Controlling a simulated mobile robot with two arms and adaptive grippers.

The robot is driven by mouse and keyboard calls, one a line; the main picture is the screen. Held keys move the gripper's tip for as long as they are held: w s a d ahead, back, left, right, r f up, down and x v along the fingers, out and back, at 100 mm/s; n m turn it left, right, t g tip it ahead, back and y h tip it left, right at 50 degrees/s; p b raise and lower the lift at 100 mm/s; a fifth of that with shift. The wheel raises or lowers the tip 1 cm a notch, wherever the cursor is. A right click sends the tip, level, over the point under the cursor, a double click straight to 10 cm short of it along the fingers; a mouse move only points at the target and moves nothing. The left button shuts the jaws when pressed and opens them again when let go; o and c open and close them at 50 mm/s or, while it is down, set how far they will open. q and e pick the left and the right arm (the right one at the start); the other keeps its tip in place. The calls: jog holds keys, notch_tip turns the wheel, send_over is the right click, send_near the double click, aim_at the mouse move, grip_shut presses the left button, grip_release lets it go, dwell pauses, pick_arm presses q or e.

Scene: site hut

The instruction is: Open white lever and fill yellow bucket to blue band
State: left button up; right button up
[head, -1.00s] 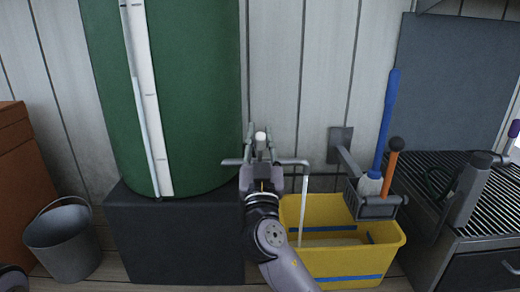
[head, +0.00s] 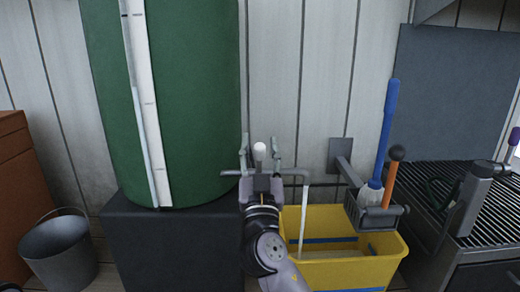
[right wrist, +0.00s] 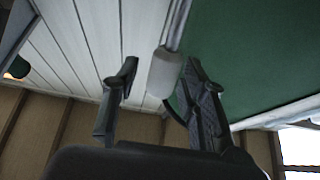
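The white lever (head: 260,148) stands upright on the tap pipe in front of the green tank (head: 195,110). My right gripper (head: 260,150) is open around it, one finger on each side. In the right wrist view, the white grip (right wrist: 165,72) shows between the spread fingers (right wrist: 162,85), with a gap at the left finger; contact with the right finger is unclear. A pale water stream (head: 303,215) falls from the spout into the yellow bucket (head: 345,275). The water surface (head: 345,253) appears below the blue band (head: 325,240) on the inner wall. My left gripper is out of view.
A wringer (head: 378,215) with blue and orange handles sits at the bucket's right side. A grey pail (head: 60,252) stands at left, beside the tank's black stand (head: 170,250). A ribbed drainer worktop (head: 425,190) is at right.

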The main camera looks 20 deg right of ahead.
jog(key=shift+r, duration=0.3)
notch_tip(320, 180, up, 10)
jog(key=shift+f, duration=0.25)
dwell(0.5)
